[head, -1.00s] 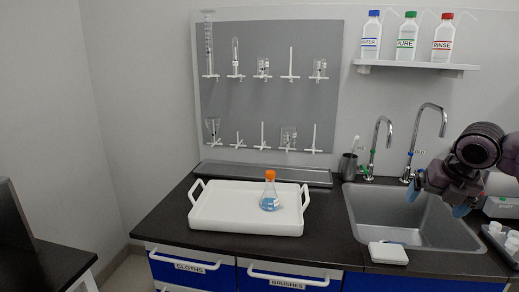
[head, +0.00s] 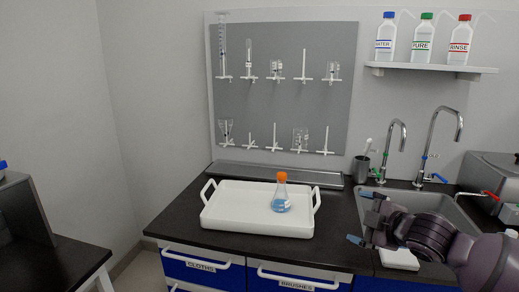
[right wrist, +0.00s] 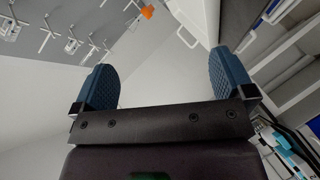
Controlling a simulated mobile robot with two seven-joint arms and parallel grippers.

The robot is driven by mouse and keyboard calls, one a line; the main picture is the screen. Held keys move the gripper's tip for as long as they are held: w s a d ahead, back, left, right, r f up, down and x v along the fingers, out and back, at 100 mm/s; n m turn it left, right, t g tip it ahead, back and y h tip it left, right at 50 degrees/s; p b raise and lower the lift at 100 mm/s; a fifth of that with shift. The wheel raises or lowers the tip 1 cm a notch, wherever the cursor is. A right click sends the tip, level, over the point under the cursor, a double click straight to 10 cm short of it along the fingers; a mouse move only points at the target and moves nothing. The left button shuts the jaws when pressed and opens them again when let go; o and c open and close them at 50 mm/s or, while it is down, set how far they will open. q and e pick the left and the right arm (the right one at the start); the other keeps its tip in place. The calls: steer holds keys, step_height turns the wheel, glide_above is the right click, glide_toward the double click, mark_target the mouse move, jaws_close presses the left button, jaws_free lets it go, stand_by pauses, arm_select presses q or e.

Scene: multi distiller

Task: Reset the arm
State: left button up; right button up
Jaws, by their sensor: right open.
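My right gripper (head: 364,217) is in front of the sink at the right of the head view. Its blue fingertips are spread apart with nothing between them. The right wrist view also shows its open blue fingers (right wrist: 165,80), with empty space between. A flask with an orange cap and blue liquid (head: 281,196) stands upright in a white tray (head: 240,222), left of the gripper and apart from it. The flask's orange cap (right wrist: 148,11) shows at the top of the right wrist view. My left gripper is out of view.
The sink (head: 430,203) with two tall taps is behind my right arm. A small white block (head: 400,260) lies at the counter's front edge, partly hidden by my arm. A peg board (head: 285,100) and a bottle shelf (head: 425,68) are on the wall. Counter left of the tray is clear.

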steer(key=s+d+f+m+h+p, duration=0.1)
steer(key=s+f+m+h, duration=0.2)
steer(key=s+f+m, duration=0.5)
steer(key=s+d+f+m+g+h+p, duration=0.1)
steer(key=s+f+m, duration=0.6)
steer(key=s+f, duration=1.4)
steer(key=s+d+h, duration=0.1)
steer(key=s+h, duration=0.1)
steer(key=s, duration=0.5)
steer(key=shift+m+g, duration=0.3)
steer(key=shift+m, duration=0.1)
